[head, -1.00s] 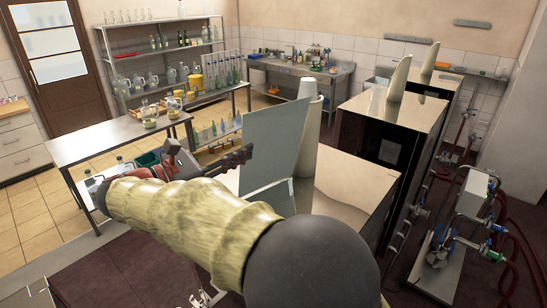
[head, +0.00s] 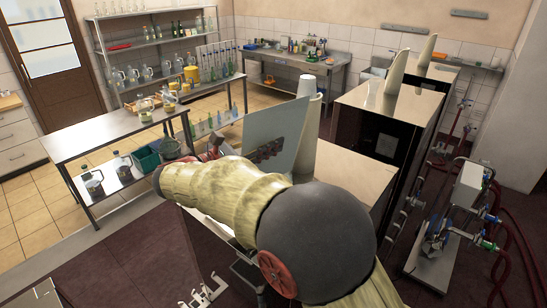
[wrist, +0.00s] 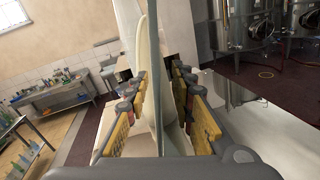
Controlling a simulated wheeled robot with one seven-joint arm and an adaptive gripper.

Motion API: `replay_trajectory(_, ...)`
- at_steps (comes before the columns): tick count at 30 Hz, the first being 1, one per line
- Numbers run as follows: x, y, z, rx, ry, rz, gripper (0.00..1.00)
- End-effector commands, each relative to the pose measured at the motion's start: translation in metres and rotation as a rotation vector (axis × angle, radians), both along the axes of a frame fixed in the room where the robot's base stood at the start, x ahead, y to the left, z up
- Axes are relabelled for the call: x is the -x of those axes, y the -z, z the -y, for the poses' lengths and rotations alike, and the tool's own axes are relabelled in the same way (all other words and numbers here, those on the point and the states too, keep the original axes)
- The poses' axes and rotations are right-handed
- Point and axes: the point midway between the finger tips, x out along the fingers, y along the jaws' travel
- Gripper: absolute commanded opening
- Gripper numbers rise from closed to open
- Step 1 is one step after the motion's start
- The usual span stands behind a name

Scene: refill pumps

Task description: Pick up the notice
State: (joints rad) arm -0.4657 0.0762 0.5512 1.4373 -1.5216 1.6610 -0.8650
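The notice (head: 285,125) is a thin, pale grey-blue upright panel on the shiny top of a cabinet, in the middle of the head view. My arm hides its lower part there. My gripper (head: 267,150) overlaps the face of the notice in the head view. In the wrist view the notice (wrist: 154,75) appears nearly edge-on between the two yellow-and-black fingers of my gripper (wrist: 160,95). The fingers stand apart on either side of it, with gaps showing, so the gripper looks open around it. Contact cannot be made out.
A tall white tapered object (head: 310,100) stands close behind the notice. Dark cabinets with shiny tops (head: 385,105) stand to the right, with a pump unit (head: 455,205) on the floor beyond. A steel table (head: 120,133) with jugs is at left. Dark floor lies open between.

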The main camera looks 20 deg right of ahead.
Motion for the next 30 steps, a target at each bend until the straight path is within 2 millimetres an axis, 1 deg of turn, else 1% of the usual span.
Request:
replay_trajectory(1,-0.0017,-0.0008,0.0062,0.000,0.002,0.000,0.24)
replay_trajectory(3,-0.0032,-0.0003,0.0094,0.001,0.000,-0.001,0.24)
replay_trajectory(9,-0.0036,0.0003,0.0093,0.001,-0.001,-0.001,0.24)
replay_trajectory(21,-0.0035,0.0001,0.0092,0.000,-0.001,0.000,0.01)
replay_trajectory(30,-0.0035,0.0001,0.0092,0.000,-0.001,0.000,0.00)
